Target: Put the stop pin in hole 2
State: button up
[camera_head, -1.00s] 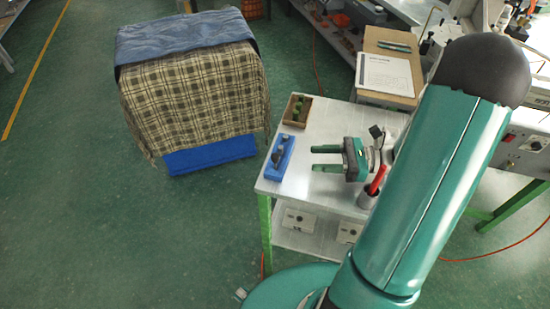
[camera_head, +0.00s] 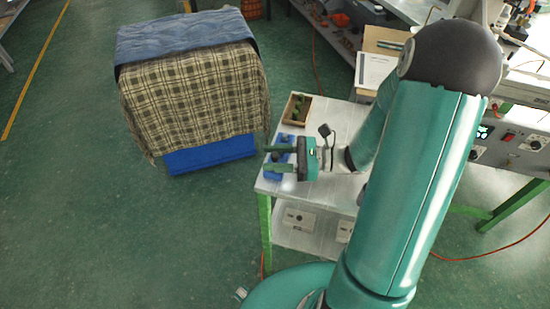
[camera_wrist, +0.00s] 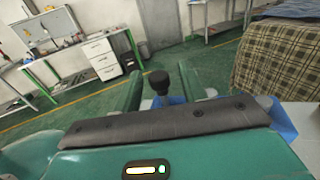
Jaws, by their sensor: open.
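A blue block (camera_head: 271,174) lies near the left edge of the metal table, partly covered by my gripper. A dark round-headed pin, likely the stop pin, stands up from it in the wrist view (camera_wrist: 159,83). My gripper (camera_head: 270,158) is open over the block, its fingers pointing left in the head view. In the wrist view the pin head shows between the two green fingers (camera_wrist: 161,88), with a gap on each side. The pin's lower part and the block's holes cannot be made out, so I cannot tell which hole is number 2.
A small brown box with green items (camera_head: 297,108) stands behind the block on the metal table (camera_head: 332,112). A paper sheet (camera_head: 374,70) lies on a board at the back. A cloth-covered stand (camera_head: 195,95) is to the left, across a floor gap.

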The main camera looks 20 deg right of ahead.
grip_shut()
jog(key=shift+r, duration=0.15)
